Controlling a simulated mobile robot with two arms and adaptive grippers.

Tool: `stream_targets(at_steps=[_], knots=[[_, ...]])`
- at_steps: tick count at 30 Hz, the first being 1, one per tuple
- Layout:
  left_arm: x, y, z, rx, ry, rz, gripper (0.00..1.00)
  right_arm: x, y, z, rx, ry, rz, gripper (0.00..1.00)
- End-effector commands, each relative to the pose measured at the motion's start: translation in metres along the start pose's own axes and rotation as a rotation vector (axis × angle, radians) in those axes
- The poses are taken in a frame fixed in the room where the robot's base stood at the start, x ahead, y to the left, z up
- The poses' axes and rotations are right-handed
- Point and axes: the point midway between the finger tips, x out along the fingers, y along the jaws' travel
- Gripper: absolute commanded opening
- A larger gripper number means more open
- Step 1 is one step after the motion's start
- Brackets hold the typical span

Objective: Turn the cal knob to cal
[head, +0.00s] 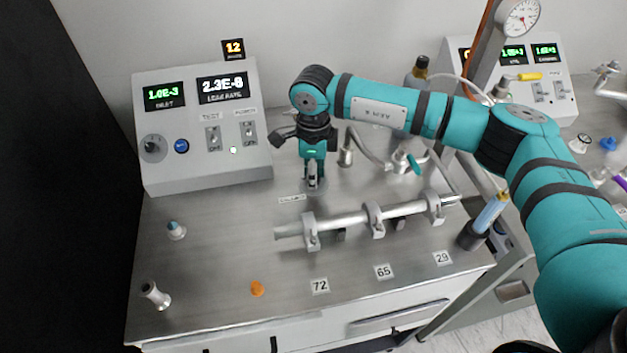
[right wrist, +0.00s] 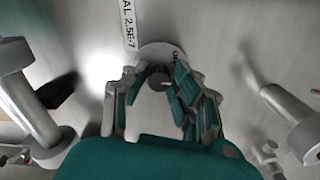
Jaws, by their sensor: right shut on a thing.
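The cal knob (right wrist: 158,76) is a small dark round knob on a pale round plate (right wrist: 158,50) set in the metal bench top. The plate carries small lettering near its edge, partly hidden by a finger, so I cannot read the knob's setting. My right gripper (head: 313,183) points straight down over this spot in the head view. In the right wrist view its two fingers (right wrist: 160,90) are closed around the knob. A white label reading CAL 2.5E-7 (right wrist: 128,22) lies beside the plate and also shows in the head view (head: 292,198). My left gripper is not in view.
A clamped metal tube (head: 345,218) lies in front of the gripper. A bent pipe with a valve (head: 405,162) stands to its right. A grey console (head: 200,170) with displays, a dial and switches is at left. An orange cap (head: 257,289) sits near the front; the left bench is mostly free.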

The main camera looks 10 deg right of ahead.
Motion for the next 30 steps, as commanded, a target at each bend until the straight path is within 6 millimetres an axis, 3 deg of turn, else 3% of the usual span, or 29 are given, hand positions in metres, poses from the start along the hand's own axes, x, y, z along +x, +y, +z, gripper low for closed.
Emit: stream_targets(at_steps=[12,21,30], knots=[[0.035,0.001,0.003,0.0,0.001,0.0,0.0,0.002,-0.002,0.0,0.385,-0.001,-0.003,0.0],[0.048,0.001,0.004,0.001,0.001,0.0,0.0,0.001,-0.002,0.0,0.586,-0.001,-0.002,0.0],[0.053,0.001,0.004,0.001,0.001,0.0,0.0,-0.001,-0.002,0.0,0.682,-0.002,-0.002,0.0]])
